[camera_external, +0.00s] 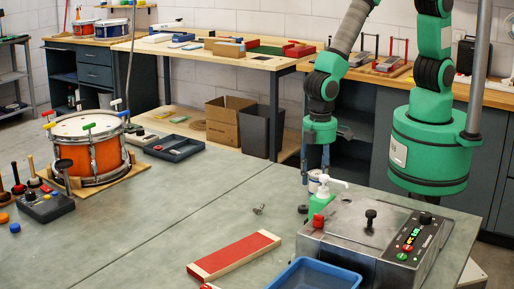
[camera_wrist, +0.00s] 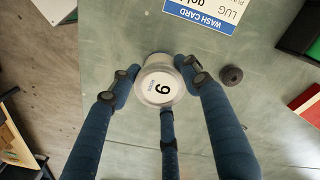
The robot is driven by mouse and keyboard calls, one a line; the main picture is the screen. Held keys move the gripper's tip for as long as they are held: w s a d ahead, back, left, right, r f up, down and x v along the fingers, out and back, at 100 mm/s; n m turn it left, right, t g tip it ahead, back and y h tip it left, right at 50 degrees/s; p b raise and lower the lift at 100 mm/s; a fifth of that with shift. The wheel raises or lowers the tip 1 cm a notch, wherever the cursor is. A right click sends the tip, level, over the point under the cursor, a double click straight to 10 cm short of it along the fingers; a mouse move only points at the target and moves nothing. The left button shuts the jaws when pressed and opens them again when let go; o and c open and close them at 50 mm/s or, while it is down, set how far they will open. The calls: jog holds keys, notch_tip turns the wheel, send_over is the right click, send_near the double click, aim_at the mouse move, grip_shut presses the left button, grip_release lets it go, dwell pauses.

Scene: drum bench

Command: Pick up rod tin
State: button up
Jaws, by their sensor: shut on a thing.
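A small round tin (camera_wrist: 160,87) with a white lid label shows in the wrist view. The label has a large digit and small blue print too small to read. I take it for the rod tin. The blue fingers of my gripper (camera_wrist: 161,85) are closed around its sides. In the external view my gripper (camera_external: 318,165) points down at the bench's far right edge, with the tin (camera_external: 315,182) at its fingertips. The pump bottle partly covers that spot. I cannot tell whether the tin is touching the bench.
A green pump bottle (camera_external: 328,194) and a steel control box (camera_external: 375,232) stand close in front of the gripper. A blue tray (camera_external: 315,276) and a red-topped wooden block (camera_external: 235,254) lie nearer. A wash card (camera_wrist: 205,12) and a black knob (camera_wrist: 230,75) lie beside the tin. The bench middle is mostly clear.

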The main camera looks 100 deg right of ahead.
aim_at(318, 173)
jog(key=shift+r, duration=0.45)
notch_tip(318, 173, up, 3)
jog(key=shift+s+p, duration=0.1)
jog(key=shift+p, duration=0.4)
jog(key=s+d, duration=0.3)
jog(key=s, duration=0.4)
jog(key=s+d+r+p, duration=0.1)
jog(key=s+d, duration=0.2)
jog(key=s, duration=0.4)
jog(key=shift+s+d, duration=0.2)
jog(key=shift+d, duration=0.15)
